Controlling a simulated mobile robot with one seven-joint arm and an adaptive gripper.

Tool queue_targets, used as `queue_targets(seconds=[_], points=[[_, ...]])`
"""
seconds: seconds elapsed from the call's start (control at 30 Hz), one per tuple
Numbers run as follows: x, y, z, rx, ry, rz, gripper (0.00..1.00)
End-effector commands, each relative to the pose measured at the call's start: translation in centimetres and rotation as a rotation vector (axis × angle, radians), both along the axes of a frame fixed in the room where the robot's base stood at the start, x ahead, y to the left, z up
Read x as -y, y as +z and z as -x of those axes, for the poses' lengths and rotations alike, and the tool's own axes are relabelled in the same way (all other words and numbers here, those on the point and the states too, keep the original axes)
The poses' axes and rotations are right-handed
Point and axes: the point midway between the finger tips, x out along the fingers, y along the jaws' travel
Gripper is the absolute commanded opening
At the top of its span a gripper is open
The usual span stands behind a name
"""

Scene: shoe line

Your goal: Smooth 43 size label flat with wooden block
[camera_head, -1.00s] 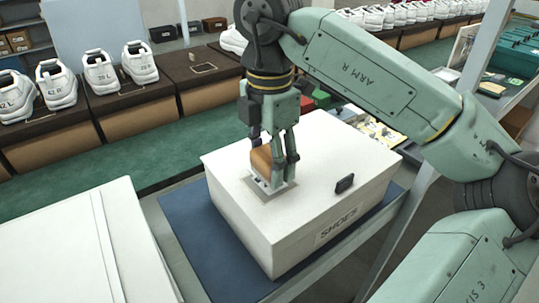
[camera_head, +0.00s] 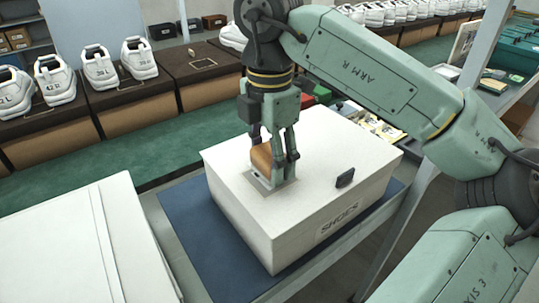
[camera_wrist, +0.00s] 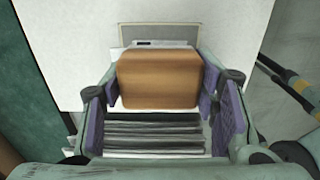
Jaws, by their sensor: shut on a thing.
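My gripper (camera_head: 273,155) is shut on a brown wooden block (camera_head: 261,157), which also shows between the purple finger pads in the wrist view (camera_wrist: 158,77). The block sits low over the lid of a white shoe box (camera_head: 318,165). A white label with dark print (camera_wrist: 165,43) shows past the block's far edge, inside a grey rectangle (camera_wrist: 185,31) on the lid. The block hides most of the label, so its number and flatness cannot be read. Whether the block touches the label cannot be told for certain.
A small dark object (camera_head: 344,178) stands on the lid, right of my gripper. The box rests on a blue mat (camera_head: 215,245). A large white box (camera_head: 75,240) is at the left. White shoes (camera_head: 100,68) on dark boxes line the green belt (camera_head: 135,153) behind.

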Motion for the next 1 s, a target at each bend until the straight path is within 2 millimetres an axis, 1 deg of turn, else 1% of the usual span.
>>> queue_targets(seconds=[0.47,0.57,0.67,1.0], points=[[0.0,-1.0,0.0,0.001,0.0,-0.001,0.32],[0.0,-1.0,0.1,0.001,0.0,-0.001,0.32],[0.4,-1.0,0.5,0.0,-0.001,0.0,0.32],[2.1,-1.0,2.8,0.001,-0.002,0.0,0.32]])
